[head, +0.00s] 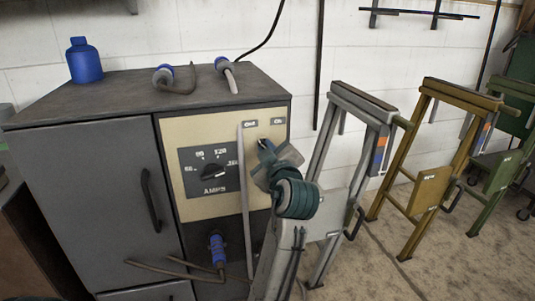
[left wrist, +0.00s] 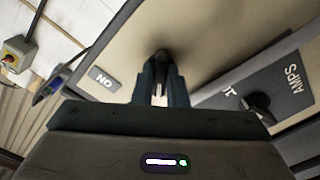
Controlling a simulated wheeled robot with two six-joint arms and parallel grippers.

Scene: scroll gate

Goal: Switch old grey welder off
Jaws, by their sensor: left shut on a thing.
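The old grey welder (head: 95,160) stands at the left with a beige control panel (head: 180,127). The panel carries an AMPS dial (head: 214,171) and small label plates at its upper right. My left gripper (head: 264,147) is at the panel's upper right, just below the labels. In the left wrist view its fingers (left wrist: 160,92) are shut on a small dark switch (left wrist: 161,56), close to the panel face. An ON label (left wrist: 103,79) shows beside it, upside down. The gripper hides most of the switch, so its position is unclear. My right gripper is out of view.
A blue bottle (head: 84,61) and two blue-ended cable plugs (head: 228,72) are on the welder's top. A blue connector (head: 217,250) with cables is low on the front. Grey and yellow (head: 433,187) metal stands are to the right.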

